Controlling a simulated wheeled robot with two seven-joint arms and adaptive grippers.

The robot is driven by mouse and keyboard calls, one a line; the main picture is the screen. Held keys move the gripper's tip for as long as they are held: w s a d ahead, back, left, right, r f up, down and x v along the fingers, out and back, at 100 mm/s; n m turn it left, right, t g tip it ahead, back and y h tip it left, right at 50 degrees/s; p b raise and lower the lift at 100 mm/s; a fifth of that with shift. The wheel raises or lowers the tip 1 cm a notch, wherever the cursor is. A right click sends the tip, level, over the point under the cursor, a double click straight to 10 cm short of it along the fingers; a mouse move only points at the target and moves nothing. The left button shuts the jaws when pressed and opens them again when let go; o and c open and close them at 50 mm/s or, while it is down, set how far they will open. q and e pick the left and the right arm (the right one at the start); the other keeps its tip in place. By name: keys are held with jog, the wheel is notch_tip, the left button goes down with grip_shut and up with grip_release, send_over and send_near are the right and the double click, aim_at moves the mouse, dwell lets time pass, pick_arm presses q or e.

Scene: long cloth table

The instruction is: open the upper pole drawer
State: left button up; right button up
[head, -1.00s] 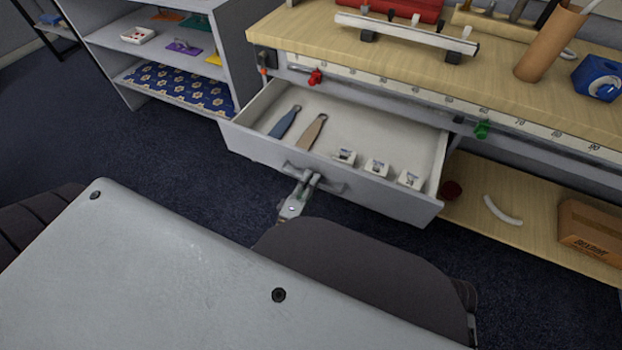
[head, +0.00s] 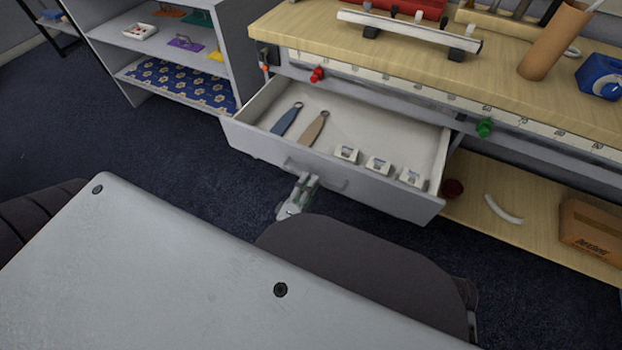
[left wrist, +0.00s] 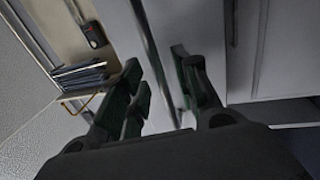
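The grey drawer (head: 390,192) under the workbench stands pulled well out. Its bar handle (head: 335,181) is on the front panel. Inside lie a blue tool (head: 286,120), a tan tool (head: 313,129) and several small white blocks (head: 378,164). My left gripper (head: 309,181) is at the left part of the handle, just in front of the drawer front; whether it touches the handle is hard to tell. In the left wrist view its two dark green fingers (left wrist: 165,92) are spread apart, with nothing gripped between them. My right gripper is not in view.
The wooden bench top (head: 420,75) carries a rail, a brown tube (head: 553,42) and a blue tape dispenser (head: 602,76). A lower shelf (head: 475,205) holds a cardboard box (head: 590,236). A grey shelf unit (head: 240,50) stands left.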

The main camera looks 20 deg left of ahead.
pick_arm(q)
jog(key=s+f, duration=0.2)
jog(key=s, duration=0.7)
jog(key=shift+s+a, duration=0.15)
jog(key=shift+s, duration=0.15)
jog(key=shift+s, duration=0.1)
dwell(0.4)
